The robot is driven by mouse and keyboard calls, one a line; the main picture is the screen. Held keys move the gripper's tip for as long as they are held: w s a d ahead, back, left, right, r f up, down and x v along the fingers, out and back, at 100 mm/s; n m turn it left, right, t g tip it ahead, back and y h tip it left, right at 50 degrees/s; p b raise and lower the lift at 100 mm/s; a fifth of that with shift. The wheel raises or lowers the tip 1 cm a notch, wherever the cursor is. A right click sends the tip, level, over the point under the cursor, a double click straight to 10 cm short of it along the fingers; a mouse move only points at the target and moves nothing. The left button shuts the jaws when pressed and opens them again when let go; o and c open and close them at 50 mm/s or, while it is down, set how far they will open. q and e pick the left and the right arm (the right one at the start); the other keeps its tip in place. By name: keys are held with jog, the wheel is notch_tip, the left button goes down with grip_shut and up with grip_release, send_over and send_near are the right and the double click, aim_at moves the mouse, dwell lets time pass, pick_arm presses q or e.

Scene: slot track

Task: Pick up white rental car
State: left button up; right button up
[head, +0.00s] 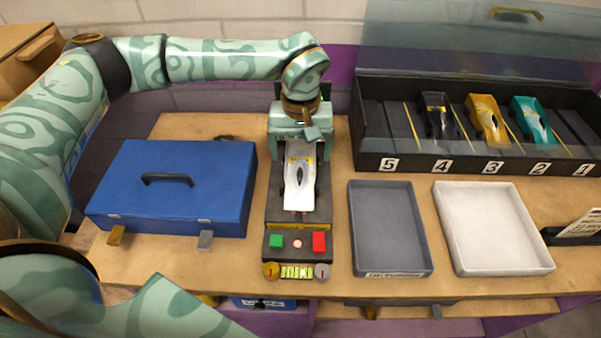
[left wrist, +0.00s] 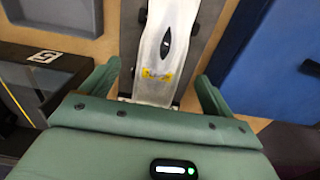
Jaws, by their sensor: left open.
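The white car (head: 300,182) sits lengthwise on a dark grey stand with buttons at its front (head: 297,242). The car also shows in the left wrist view (left wrist: 165,48), with a dark cockpit and yellow marks near its end. My left gripper (head: 302,155) is over the far end of the car, with one finger on each side. In the left wrist view the fingers of my left gripper (left wrist: 156,85) are apart, with gaps between them and the car's sides. The far end of the car is partly hidden by the gripper. My right gripper is not in view.
A blue case (head: 172,205) stands left of the stand. A grey tray (head: 388,225) and a white tray (head: 490,225) lie to the right. A black numbered rack (head: 400,158) at the back right holds black, yellow and teal cars, under a raised clear lid (head: 470,45).

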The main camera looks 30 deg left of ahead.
aim_at(300, 167)
pick_arm(q)
jog(key=f, duration=0.5)
jog(key=shift+s+d+b, duration=0.1)
jog(key=shift+s+b, duration=0.2)
jog(key=shift+b, duration=0.05)
jog(key=shift+c, duration=0.4)
jog(key=c, duration=1.2)
jog(key=shift+r, duration=0.15)
